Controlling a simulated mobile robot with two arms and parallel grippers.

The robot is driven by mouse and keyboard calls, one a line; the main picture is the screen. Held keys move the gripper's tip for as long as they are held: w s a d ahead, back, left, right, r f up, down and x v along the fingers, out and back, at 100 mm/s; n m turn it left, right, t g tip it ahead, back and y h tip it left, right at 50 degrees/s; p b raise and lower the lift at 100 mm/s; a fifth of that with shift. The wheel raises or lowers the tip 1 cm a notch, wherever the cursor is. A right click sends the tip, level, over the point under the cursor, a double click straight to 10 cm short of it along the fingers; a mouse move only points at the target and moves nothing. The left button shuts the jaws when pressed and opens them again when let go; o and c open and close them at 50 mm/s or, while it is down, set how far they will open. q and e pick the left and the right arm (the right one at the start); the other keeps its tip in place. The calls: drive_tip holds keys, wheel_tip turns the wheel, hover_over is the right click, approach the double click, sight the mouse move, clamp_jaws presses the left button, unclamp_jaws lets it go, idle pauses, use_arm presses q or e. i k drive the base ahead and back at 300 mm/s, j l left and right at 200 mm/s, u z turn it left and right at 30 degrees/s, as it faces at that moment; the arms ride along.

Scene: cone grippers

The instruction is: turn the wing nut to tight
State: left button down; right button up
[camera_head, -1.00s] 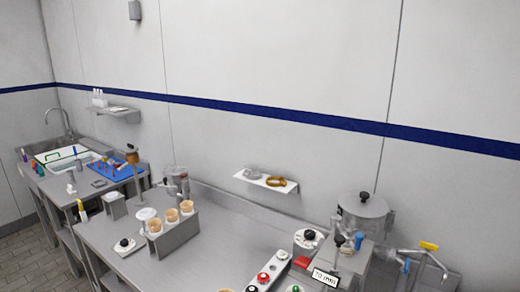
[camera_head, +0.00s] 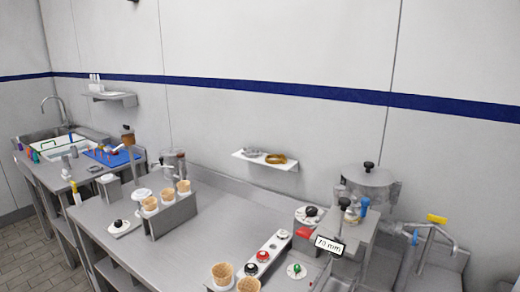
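I cannot tell for certain which part is the wing nut. A yellow winged handle (camera_head: 437,218) sits on top of a grey bent pipe at the far right. A small red piece (camera_head: 304,232) sits beside a black-knobbed dial (camera_head: 311,212) near the machine. A clear-bowled machine (camera_head: 368,190) with a black top knob stands at the right, with a blue-handled part (camera_head: 364,207) and a "70 mm" label (camera_head: 328,245) in front. Neither of my grippers is in view.
A steel counter (camera_head: 215,232) runs across, mostly bare in the middle. A cone holder (camera_head: 172,218) stands left of centre. A wall shelf (camera_head: 265,162) and a sink (camera_head: 62,140) lie behind and left.

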sight(354, 200)
drive_tip(key=j+z, duration=1.1)
drive_tip(key=i+l, duration=0.05)
drive_tip(key=l, duration=0.05)
